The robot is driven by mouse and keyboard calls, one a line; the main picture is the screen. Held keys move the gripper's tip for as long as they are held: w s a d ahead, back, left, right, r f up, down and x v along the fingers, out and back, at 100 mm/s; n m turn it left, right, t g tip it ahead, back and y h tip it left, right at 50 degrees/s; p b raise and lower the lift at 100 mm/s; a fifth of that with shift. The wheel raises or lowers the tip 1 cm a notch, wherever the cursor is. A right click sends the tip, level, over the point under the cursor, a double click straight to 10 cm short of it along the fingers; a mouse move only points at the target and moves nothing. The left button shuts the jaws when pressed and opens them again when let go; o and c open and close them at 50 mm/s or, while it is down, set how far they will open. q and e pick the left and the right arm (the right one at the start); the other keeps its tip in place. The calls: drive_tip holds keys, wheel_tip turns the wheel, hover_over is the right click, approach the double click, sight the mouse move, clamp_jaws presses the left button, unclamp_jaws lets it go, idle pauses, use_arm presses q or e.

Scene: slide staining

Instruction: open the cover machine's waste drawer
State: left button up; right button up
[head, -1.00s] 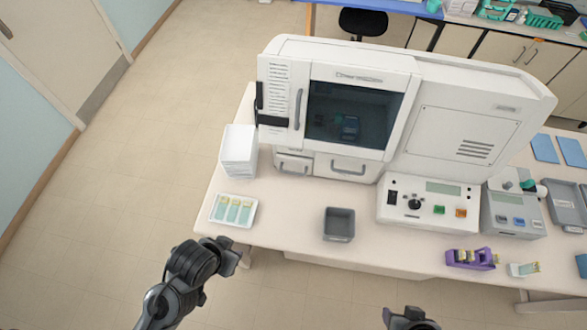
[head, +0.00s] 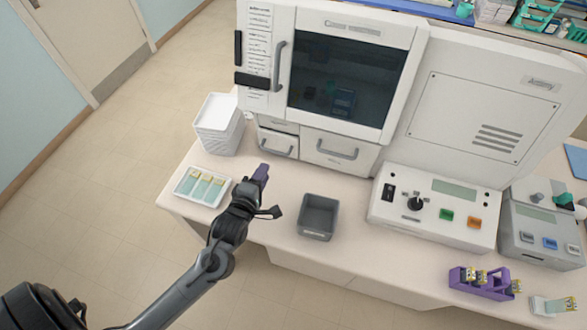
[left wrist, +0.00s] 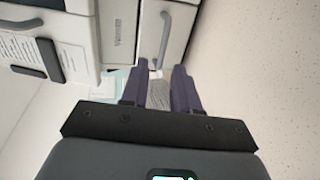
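The cover machine is the large white cabinet (head: 262,60) with a dark window. Below its door are two shut drawer fronts with grey bar handles: a small left drawer (head: 268,138) and a wider one (head: 325,142). I cannot read which is the waste drawer. My left gripper (head: 263,172) is above the table just in front of the small drawer, apart from it. In the left wrist view its two purple fingers (left wrist: 158,78) are spread with nothing held, and a drawer front with its curved handle (left wrist: 163,38) lies ahead. My right gripper is out of view.
A white slide tray (head: 182,188) lies left of my left gripper, with stacked white trays (head: 215,125) behind. A grey bin (head: 318,217) stands to the right. A control box (head: 380,205) and a purple rack (head: 487,287) are farther right.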

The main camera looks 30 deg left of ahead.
sight(277, 152)
use_arm(q)
drive_tip(key=x, duration=0.4)
drive_tip(key=b+x, duration=0.1)
drive_tip(key=x, duration=0.7)
drive_tip(key=shift+w+f+b, duration=0.1)
drive_tip(key=shift+f+b, duration=0.2)
drive_tip(key=shift+f, duration=0.1)
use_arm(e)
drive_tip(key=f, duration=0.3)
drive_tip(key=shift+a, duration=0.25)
use_arm(q)
drive_tip(key=shift+c, duration=0.3)
clamp_jaws()
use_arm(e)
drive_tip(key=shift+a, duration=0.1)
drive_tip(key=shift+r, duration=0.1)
